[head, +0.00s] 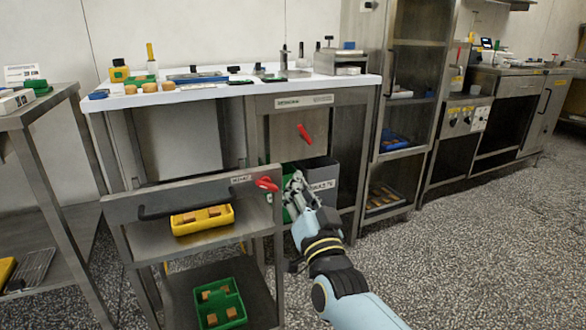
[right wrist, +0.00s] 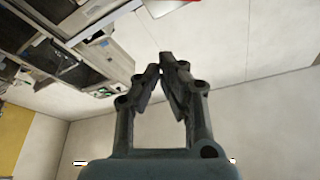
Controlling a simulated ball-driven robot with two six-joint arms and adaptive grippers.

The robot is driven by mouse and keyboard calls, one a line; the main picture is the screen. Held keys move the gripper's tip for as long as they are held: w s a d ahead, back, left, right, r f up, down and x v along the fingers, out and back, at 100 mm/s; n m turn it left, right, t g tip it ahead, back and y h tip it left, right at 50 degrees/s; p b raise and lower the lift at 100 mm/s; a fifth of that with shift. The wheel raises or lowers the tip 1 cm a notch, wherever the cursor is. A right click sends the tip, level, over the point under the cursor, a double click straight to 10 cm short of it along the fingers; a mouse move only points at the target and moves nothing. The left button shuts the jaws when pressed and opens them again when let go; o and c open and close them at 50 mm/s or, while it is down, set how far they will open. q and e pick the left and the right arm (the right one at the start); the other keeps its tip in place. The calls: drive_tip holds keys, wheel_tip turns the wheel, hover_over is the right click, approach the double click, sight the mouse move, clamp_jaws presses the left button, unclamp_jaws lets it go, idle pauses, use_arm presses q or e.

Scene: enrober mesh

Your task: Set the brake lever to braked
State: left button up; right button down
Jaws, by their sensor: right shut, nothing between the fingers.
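A red lever (head: 266,184) sits at the right end of the front rail of the low steel cart (head: 170,203), beside a small label that is too small to read. A second red lever (head: 304,133) hangs tilted on the steel panel below the worktop, under another label. I cannot tell for certain which is the brake lever. My right gripper (head: 294,184) is just right of the lower lever, seemingly apart from it. In the right wrist view its fingertips (right wrist: 162,66) meet with nothing between them. My left gripper is not in view.
A yellow tray (head: 230,216) and a green tray (head: 238,292) with brown blocks sit on the cart's shelves. A grey bin (head: 322,170) stands behind my right gripper. A steel table (head: 52,105) stands at left. Speckled floor (head: 450,260) is clear at right.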

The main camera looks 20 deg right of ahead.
drive_tip(key=shift+v, duration=1.9)
